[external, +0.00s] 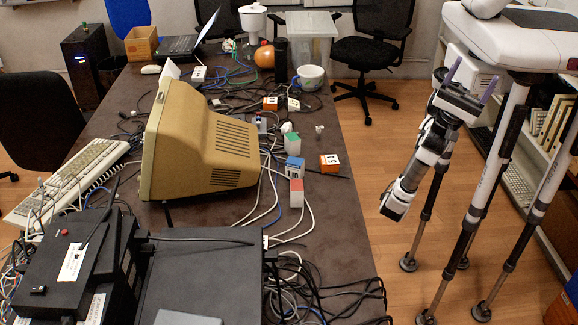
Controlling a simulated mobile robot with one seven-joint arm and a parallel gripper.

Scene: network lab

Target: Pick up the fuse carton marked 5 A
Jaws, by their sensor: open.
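Several small cartons lie on the dark table among cables. An orange carton with a white label (329,163) sits near the table's right edge; its dark mark may be a 5, but it is too small to read surely. Another orange carton with a white label (270,103) lies farther back, with a white carton (293,104) beside it. A blue and white carton (294,169) and a red and white carton (297,192) stand nearer the monitor. My gripper (471,79) is open and empty, with its two purple fingers raised, off the table to the right.
A beige monitor (200,145) stands mid-table, with loose cables (275,200) around it. Dark equipment (200,275) fills the near end. Shelves stand at right. The table's right strip is mostly clear.

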